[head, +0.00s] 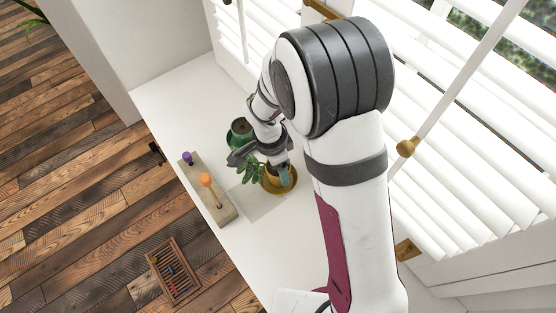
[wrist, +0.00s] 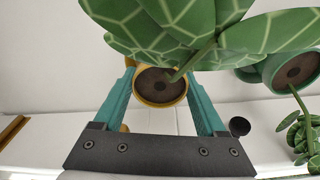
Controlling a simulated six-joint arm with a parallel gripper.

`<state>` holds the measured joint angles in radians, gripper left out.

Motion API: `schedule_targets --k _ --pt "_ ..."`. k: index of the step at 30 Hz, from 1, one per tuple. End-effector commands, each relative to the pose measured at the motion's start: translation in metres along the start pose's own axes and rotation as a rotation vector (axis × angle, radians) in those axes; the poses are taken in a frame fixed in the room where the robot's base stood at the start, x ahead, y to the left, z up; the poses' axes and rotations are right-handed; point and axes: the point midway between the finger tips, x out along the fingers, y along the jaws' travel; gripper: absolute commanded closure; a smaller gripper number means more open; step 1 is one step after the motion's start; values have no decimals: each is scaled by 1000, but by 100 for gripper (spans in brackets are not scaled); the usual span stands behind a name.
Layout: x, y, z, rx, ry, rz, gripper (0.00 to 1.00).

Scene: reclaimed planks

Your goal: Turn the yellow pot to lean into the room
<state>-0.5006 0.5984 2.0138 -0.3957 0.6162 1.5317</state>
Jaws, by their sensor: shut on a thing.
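The yellow pot (head: 291,182) stands on the white sill, with dark soil and a leafy plant (head: 249,171) in it. In the head view the leaves spread to the left, towards the wooden floor and away from the window blinds. My gripper (head: 283,174) is down at the pot, its teal fingers partly hidden by the arm. In the wrist view the yellow pot (wrist: 151,94) sits between the two teal fingers of my gripper (wrist: 159,75), which is shut on it. Large pale-veined leaves (wrist: 180,25) cover the top of that view.
A green pot (head: 240,127) stands close behind the yellow one. A board (head: 213,195) with a purple and an orange knob lies at the sill's floor-side edge. White blinds (head: 460,130) line the right. A slatted wooden tray (head: 160,263) shows lower left.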

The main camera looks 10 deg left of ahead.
Motion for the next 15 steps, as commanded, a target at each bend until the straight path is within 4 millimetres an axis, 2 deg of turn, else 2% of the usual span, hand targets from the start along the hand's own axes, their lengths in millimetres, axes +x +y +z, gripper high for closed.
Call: schedule_targets --k 6,7,11,15 --pt "0 0 0 1 0 -1 100" --pt "0 0 0 1 0 -1 23" --pt "0 0 0 1 0 0 0" --pt "0 0 0 1 0 0 0"
